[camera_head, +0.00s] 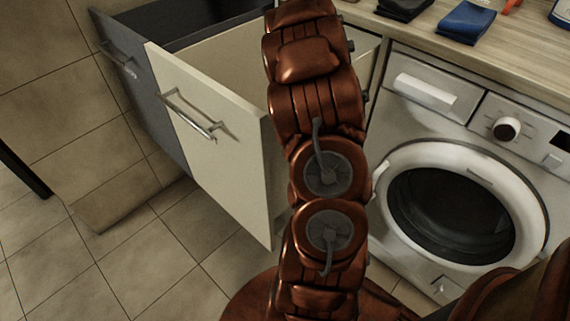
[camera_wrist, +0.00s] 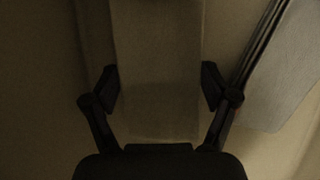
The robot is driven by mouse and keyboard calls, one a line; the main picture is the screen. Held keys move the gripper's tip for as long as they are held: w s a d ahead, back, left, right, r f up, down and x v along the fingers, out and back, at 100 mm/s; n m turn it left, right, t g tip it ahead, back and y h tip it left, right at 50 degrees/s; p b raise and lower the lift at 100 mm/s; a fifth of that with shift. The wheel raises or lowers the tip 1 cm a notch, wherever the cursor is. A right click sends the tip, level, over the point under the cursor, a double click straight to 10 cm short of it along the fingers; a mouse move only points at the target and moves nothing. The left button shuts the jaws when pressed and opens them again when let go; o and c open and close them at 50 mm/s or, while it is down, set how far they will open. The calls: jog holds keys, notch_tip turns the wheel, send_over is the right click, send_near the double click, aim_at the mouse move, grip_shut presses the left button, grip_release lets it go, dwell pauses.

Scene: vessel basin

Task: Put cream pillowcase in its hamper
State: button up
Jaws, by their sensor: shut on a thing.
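The cream pillowcase (camera_wrist: 157,45) shows in the dim wrist view as a pale folded strip. My gripper (camera_wrist: 158,88) is shut on it, with one finger at each side. In the head view my arm reaches into the pulled-out hamper with the cream front (camera_head: 205,145). My arm hides the gripper and the pillowcase there. In the wrist view, plain beige surfaces lie around the cloth; I cannot tell whether the cloth touches the hamper's bottom.
A dark grey pull-out hamper (camera_head: 142,85) stands open left of the cream one. A washing machine (camera_head: 455,190) is at the right. A black folded cloth (camera_head: 404,8) and a blue folded cloth (camera_head: 466,22) lie on the wooden counter (camera_head: 510,60). Tiled floor is clear at lower left.

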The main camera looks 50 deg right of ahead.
jog(key=shift+f, duration=0.1)
jog(key=o, duration=1.3)
jog(key=p+v, duration=0.2)
jog(key=v, duration=1)
jog(key=shift+p, duration=0.3)
